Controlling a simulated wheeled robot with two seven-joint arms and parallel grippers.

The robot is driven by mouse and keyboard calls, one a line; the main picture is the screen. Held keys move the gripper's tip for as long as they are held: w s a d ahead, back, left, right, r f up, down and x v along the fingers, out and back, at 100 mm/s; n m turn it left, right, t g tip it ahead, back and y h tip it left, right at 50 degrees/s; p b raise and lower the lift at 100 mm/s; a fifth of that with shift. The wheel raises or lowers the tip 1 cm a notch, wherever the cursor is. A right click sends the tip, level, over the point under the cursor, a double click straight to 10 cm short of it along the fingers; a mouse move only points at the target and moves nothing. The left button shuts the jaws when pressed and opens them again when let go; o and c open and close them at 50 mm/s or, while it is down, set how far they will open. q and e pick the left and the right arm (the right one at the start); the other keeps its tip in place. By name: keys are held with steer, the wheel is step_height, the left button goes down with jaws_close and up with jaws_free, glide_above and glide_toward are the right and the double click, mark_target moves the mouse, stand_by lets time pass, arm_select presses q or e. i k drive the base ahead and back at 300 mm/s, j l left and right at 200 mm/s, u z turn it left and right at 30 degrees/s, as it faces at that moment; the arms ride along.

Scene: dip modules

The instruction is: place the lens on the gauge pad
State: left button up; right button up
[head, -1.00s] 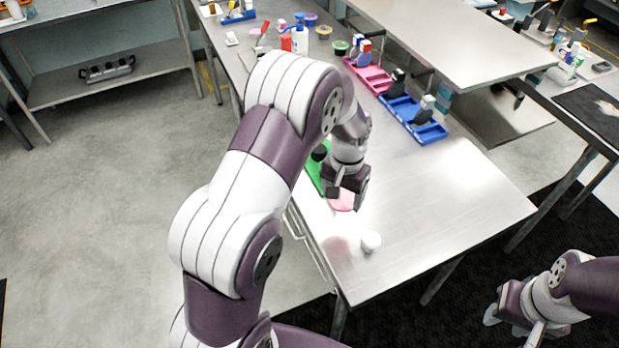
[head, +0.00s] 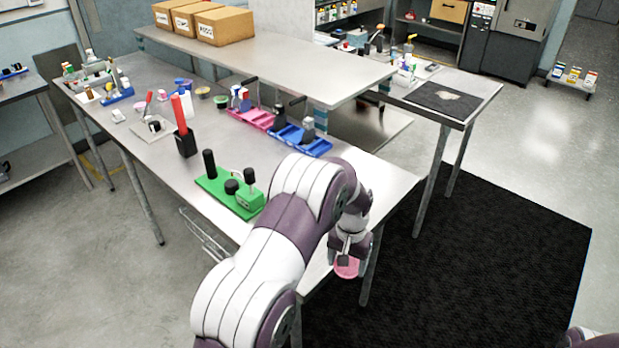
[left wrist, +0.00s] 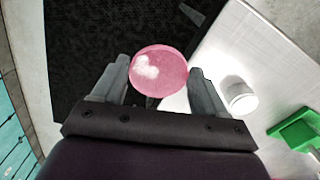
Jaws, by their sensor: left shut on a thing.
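The lens is a round, translucent pink disc (head: 346,267). My left gripper (head: 348,256) is shut on it, and the lens shows between both fingers in the left wrist view (left wrist: 158,72). The gripper holds it beyond the table's near right edge, with the black floor mat behind it. A green stand (head: 228,194) with black posts and a green block sits on the table, left of my left arm; it looks like the gauge. Its pad is too small to make out for certain. My right gripper is out of view.
A white round jar (left wrist: 239,96) stands on the table near the edge in the left wrist view. Blue (head: 303,140) and pink (head: 251,118) trays lie farther back beneath a raised shelf (head: 265,62). A black holder (head: 186,143) with a red-topped item stands behind the green stand.

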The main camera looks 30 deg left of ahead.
mark_target(231, 183)
steer(key=i+j+z, duration=0.25)
steer(key=j+z, duration=0.2)
steer(key=j, duration=0.75)
steer(key=j+z, duration=0.5)
steer(key=j, duration=0.7)
